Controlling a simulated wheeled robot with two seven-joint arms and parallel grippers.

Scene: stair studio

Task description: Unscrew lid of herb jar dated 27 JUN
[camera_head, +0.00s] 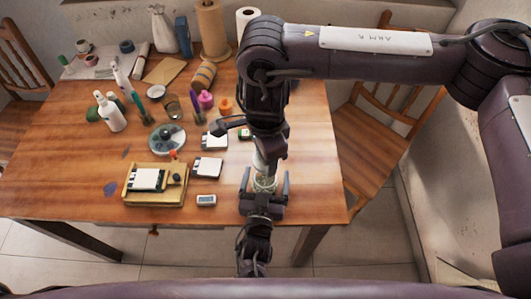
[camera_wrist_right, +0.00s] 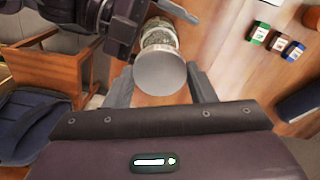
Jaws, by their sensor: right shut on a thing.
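The jar (camera_head: 264,184) is clear glass with pale green contents, near the table's front edge. In the right wrist view, its glass body (camera_wrist_right: 159,36) and round silver lid (camera_wrist_right: 160,73) show; no date can be read. My right gripper (camera_wrist_right: 160,78) comes down from above, its fingers on either side of the lid and shut on it. My left gripper (camera_head: 265,178) reaches in from the front, one finger on each side of the jar body. Whether its fingers press the glass is unclear. Part of it shows at the upper left in the right wrist view (camera_wrist_right: 142,18).
Left of the jar are a small grey display device (camera_head: 206,200), several white-labelled boxes (camera_head: 208,167) and a wooden tray (camera_head: 155,200).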

